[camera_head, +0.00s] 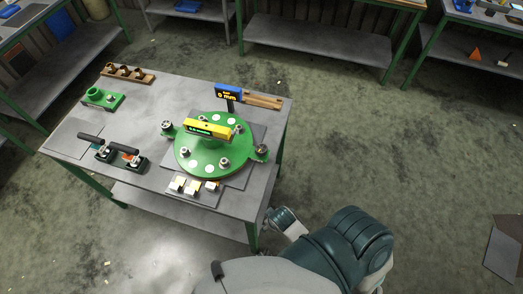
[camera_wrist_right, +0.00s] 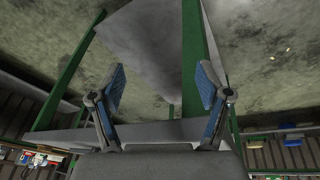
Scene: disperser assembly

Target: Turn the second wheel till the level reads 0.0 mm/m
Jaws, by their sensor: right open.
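A yellow level (camera_head: 207,130) with a lit green readout lies across the round green disperser plate (camera_head: 190,163) on the table; the readout looks like 0.0 mm/m but is very small. One wheel (camera_head: 167,127) sits on a lug at the plate's left edge, and another wheel (camera_head: 262,150) on the lug at its right edge. Which is the second wheel I cannot tell. My right gripper (camera_wrist_right: 160,95) is open and empty in the right wrist view, with a table's underside and green legs around it. In the head view my right arm is at the bottom, away from the plate. My left gripper is not in view.
Open floor (camera_head: 370,140) lies right of the table.

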